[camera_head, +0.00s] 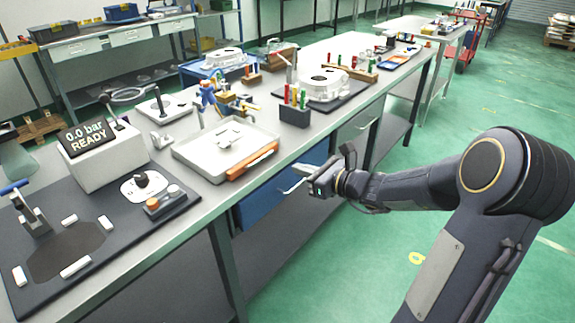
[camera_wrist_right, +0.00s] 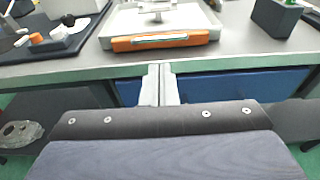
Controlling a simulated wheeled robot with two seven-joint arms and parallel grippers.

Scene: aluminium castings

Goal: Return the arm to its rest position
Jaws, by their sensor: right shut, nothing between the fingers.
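My right arm (camera_head: 420,188) comes in from the right of the head view and reaches towards the front edge of the workbench (camera_head: 205,208). My right gripper (camera_head: 293,185) is in front of that edge, apart from the bench, beside the blue drawer front below the top. In the right wrist view the two fingers of the right gripper (camera_wrist_right: 159,84) lie together, shut and empty, pointing at the bench edge. My left gripper is not in view.
A grey tray (camera_head: 190,152) with an orange handle (camera_head: 252,160) lies near the bench edge. A dark holder (camera_head: 294,116) carries coloured tools. The green floor on the right is open.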

